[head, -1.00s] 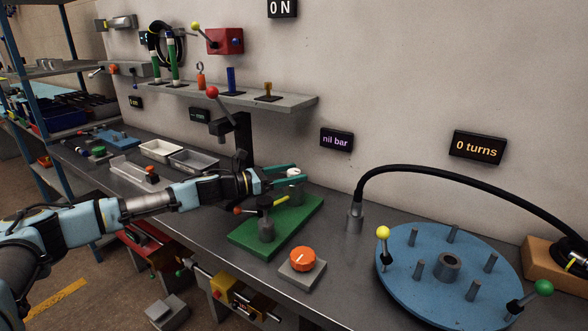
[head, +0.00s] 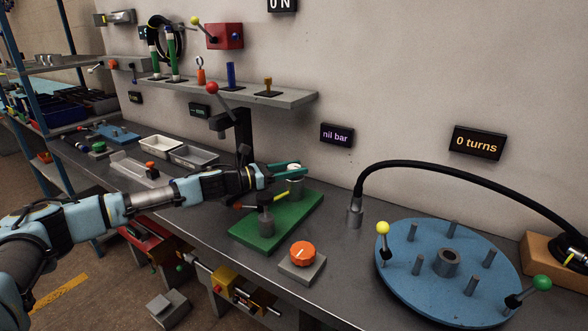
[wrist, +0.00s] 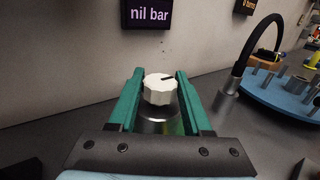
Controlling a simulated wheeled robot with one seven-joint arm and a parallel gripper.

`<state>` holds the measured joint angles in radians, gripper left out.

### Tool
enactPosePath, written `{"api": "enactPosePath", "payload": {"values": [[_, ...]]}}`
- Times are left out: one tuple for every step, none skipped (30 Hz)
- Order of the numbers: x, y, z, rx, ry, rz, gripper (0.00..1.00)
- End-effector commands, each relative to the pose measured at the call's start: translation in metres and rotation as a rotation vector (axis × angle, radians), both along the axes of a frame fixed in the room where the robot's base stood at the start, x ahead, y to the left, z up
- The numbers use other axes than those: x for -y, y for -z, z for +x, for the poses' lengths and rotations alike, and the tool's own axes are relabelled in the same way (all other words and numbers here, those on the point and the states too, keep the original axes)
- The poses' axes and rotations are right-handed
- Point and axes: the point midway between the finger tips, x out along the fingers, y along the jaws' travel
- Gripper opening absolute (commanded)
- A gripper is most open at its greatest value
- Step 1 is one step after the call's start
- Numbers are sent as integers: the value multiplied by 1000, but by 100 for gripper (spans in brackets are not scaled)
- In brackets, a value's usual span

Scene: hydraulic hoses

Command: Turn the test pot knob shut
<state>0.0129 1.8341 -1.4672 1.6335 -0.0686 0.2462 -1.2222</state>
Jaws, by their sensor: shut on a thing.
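The test pot is a grey metal cylinder (head: 295,187) standing at the back end of a green base plate (head: 274,236) on the bench. Its white ribbed knob (wrist: 160,88) has a dark pointer line, seen from above in the wrist view and partly hidden by a finger in the head view. My gripper (wrist: 157,95) has two green fingers, one on each side of the knob, and is shut on it. The display reading "nil bar" (head: 337,136) is on the wall behind.
An orange knob (head: 302,253) sits in front. A black hose (head: 440,170) arches over a blue pegged disc (head: 420,280) at right. A shelf (head: 285,101) is above.

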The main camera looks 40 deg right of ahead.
Motion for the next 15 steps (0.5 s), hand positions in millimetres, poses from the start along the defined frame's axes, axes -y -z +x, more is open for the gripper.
{"api": "enactPosePath", "payload": {"values": [[0, 0, 0, 0, 0, 0, 7], [0, 0, 0, 0, 0, 0, 4], [0, 0, 0, 0, 0, 0, 0], [0, 0, 0, 0, 0, 0, 0], [0, 0, 0, 0, 0, 0, 0], [0, 0, 0, 0, 0, 0, 0], [0, 0, 0, 0, 1, 0, 0], [0, 0, 0, 0, 2, 0, 0], [0, 1, 0, 1, 6, 0, 0], [0, 1, 0, 1, 10, 1, 0], [0, 1, 0, 2, 16, 0, 0], [0, 2, 1, 2, 25, 0, 0], [0, 2, 1, 3, 34, 1, 0], [0, 3, 1, 3, 44, 1, 0], [0, 4, 1, 4, 63, 2, 0]]}}
